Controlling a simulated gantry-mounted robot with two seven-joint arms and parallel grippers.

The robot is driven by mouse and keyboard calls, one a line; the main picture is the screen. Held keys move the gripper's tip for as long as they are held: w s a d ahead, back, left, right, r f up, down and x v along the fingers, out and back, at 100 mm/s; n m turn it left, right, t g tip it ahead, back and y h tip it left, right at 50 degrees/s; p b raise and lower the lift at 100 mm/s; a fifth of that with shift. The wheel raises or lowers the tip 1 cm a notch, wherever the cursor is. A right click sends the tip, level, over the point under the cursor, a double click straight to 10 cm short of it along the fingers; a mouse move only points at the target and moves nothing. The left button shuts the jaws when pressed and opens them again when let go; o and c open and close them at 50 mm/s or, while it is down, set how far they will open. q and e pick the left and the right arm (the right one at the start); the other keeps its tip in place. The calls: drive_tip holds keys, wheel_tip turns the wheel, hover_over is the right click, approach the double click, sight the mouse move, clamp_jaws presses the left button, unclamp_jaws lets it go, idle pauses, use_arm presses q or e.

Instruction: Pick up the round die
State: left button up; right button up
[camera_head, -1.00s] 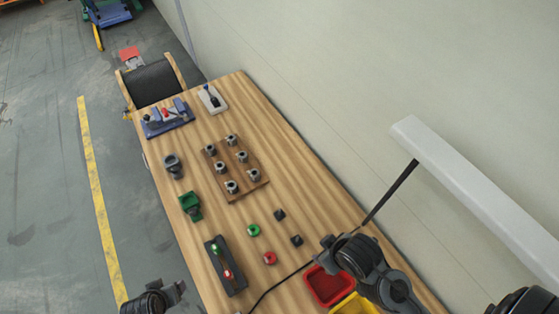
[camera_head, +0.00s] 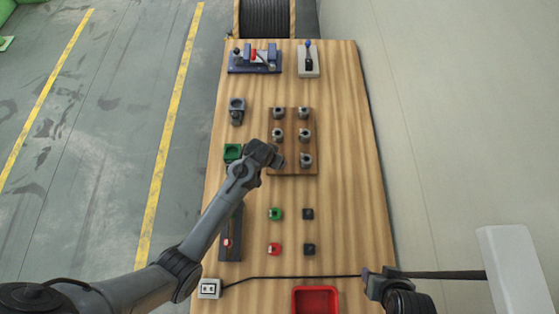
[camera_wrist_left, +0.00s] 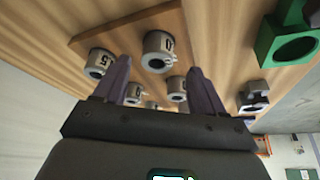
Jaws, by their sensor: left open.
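A brown board (camera_head: 292,168) on the wooden table carries several grey round dies on it, such as one at its right edge (camera_head: 305,160). In the left wrist view, numbered grey cylinders (camera_wrist_left: 158,50) (camera_wrist_left: 99,63) appear beyond and between my fingers. I cannot tell which one is the round die. My left gripper (camera_head: 270,156) hangs over the board's left edge and partly hides a die there. In the left wrist view its fingers (camera_wrist_left: 158,68) are apart with nothing held between them. My right gripper (camera_head: 376,283) is at the table's lower right edge; its jaws are unclear.
A green holder (camera_head: 232,151) and a grey clamp (camera_head: 237,110) stand left of the board. Green (camera_head: 275,214) and red (camera_head: 274,249) round pieces and black blocks (camera_head: 308,214) lie below it. A red bin (camera_head: 316,300) is at the bottom. A cable crosses the lower table.

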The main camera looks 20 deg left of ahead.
use_arm(q)
drive_tip(key=shift+w+d+x, duration=0.15)
drive_tip(key=shift+w+x, duration=0.05)
drive_tip(key=shift+x, duration=1.25)
drive_tip(key=shift+w+d+x, duration=0.1)
drive_tip(key=shift+w+x, duration=0.05)
drive_tip(key=shift+x, duration=1.3)
drive_tip(key=shift+r, duration=0.15)
clamp_jaws()
